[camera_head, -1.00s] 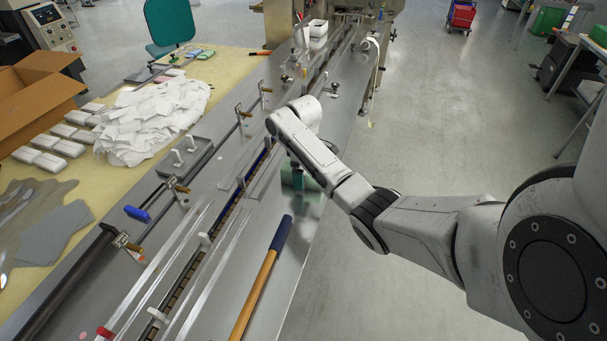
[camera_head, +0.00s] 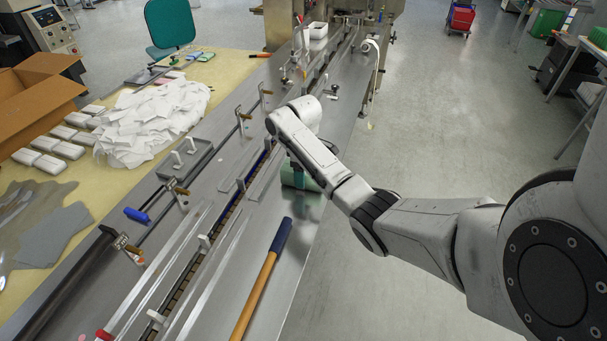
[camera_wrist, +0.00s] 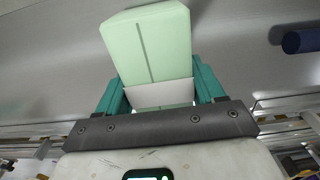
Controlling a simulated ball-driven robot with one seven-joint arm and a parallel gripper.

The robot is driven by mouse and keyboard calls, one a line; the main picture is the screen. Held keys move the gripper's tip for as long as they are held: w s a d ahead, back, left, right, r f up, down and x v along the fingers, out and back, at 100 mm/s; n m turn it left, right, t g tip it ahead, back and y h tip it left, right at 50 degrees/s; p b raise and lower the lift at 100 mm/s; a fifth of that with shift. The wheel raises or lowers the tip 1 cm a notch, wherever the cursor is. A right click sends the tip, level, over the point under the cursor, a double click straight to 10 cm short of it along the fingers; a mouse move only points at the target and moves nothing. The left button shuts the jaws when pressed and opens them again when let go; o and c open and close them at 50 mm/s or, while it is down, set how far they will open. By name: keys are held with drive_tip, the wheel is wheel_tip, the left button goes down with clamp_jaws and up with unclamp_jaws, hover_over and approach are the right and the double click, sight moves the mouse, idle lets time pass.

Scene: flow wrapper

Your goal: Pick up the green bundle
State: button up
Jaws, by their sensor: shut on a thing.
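The green bundle (camera_wrist: 148,42) is a pale green block with a white band around it. It shows large in the wrist view, between the two teal fingers of my gripper (camera_wrist: 160,95), which are shut on it. In the head view the bundle (camera_head: 297,177) is a small green patch low over the metal machine top, mostly hidden behind my gripper (camera_head: 302,172) and wrist. I cannot tell whether it touches the surface.
A blue-and-wood handle (camera_head: 262,280) lies on the machine top near the bundle; its blue end shows in the wrist view (camera_wrist: 302,40). The conveyor channel with clear guides (camera_head: 190,265) runs to the left. White packets (camera_head: 155,115) pile on the yellow table.

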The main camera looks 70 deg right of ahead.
drive_tip(key=shift+w+r, duration=0.1)
drive_tip(key=shift+r, duration=0.35)
drive_tip(key=s+r+p, duration=0.1)
drive_tip(key=r, duration=0.1)
drive_tip(key=s+a+r+p, duration=0.1)
drive_tip(key=s+r, duration=0.1)
drive_tip(key=r, duration=0.1)
drive_tip(key=s+a+r+p, duration=0.1)
drive_tip(key=r+p, duration=0.1)
drive_tip(key=r, duration=0.1)
drive_tip(key=shift+s, duration=0.25)
drive_tip(key=shift+s+r+p, duration=0.3)
drive_tip(key=shift+s+r, duration=0.05)
drive_tip(key=shift+s, duration=0.25)
drive_tip(key=s+a+r, duration=0.2)
drive_tip(key=s+a, duration=0.2)
drive_tip(key=s, duration=0.3)
drive_tip(key=shift+r, duration=0.4)
